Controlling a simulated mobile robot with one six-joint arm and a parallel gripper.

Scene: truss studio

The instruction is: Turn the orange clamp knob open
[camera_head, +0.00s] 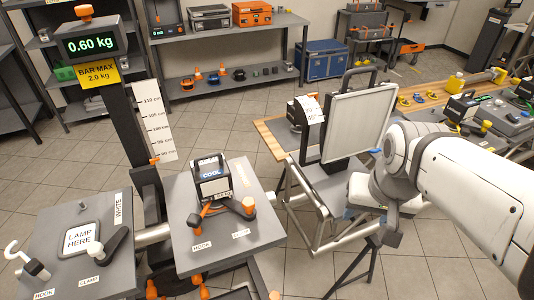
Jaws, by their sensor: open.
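The orange clamp knob (248,203) sits on the right grey plate (192,252), above a small label that appears to read CLAMP. A dark lever arm reaches left from it. A lamp box marked COOL (211,180) stands on the same plate, just behind the knob. My gripper (391,238) hangs at the end of my white arm on the right, well apart from the knob and empty as far as I can see. Its fingers are small and partly hidden by the wrist.
A post carries a 0.60 kg display (90,44). A white panel light (357,125) on a metal frame stands between my arm and the plates.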

